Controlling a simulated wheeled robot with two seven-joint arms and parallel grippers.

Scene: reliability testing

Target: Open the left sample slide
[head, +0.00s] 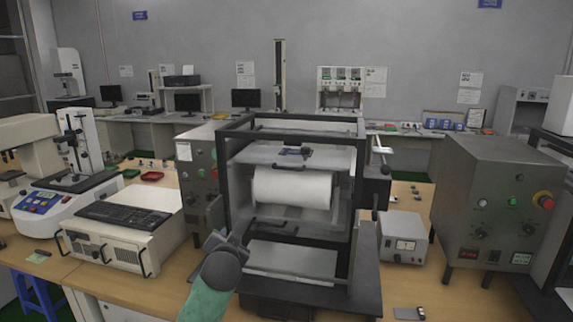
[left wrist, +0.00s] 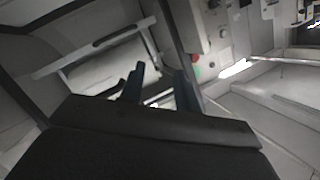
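A black-framed test machine (head: 360,175) stands in the middle of the head view, with a white roll (head: 292,188) inside. A dark handle (head: 270,225) sits low on its front, and another handle (head: 289,166) crosses above the roll. Which part is the left sample slide, I cannot tell for sure. My left gripper (head: 222,240) is at the machine's lower left front corner. In the left wrist view its two fingers (left wrist: 160,84) are apart with nothing between them. A pale panel with a dark handle (left wrist: 123,35) lies beyond them. My right gripper is not in view.
A small grey meter box (head: 402,237) and a large control box (head: 497,205) stand to the right.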

